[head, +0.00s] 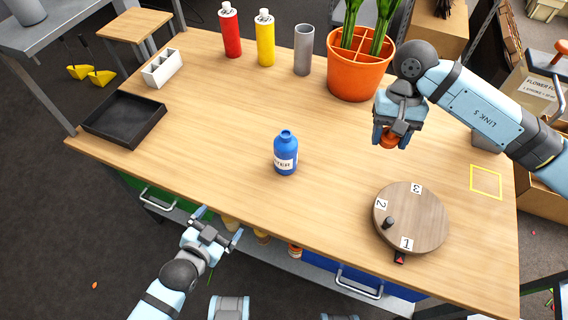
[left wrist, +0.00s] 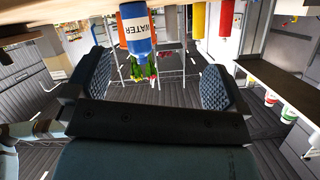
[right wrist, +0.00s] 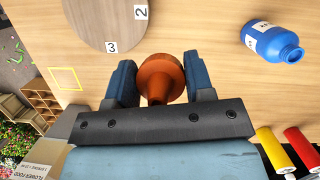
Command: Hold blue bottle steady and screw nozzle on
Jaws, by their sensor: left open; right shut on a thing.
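The blue bottle (head: 286,154) with a white label stands upright on the table near its middle, its neck open. It also shows in the left wrist view (left wrist: 138,36) and the right wrist view (right wrist: 272,38). My right gripper (head: 391,138) is shut on the orange nozzle (right wrist: 158,78) and holds it above the table, right of the bottle. My left gripper (head: 220,232) is open and empty in front of the table's front edge, lower left of the bottle.
A round wooden turntable (head: 418,218) with numbers and a knob sits at the front right. An orange pot (head: 357,76), a grey cylinder (head: 304,50), yellow (head: 265,40) and red (head: 230,32) bottles stand at the back. A black tray (head: 124,118) lies left. Table around the blue bottle is clear.

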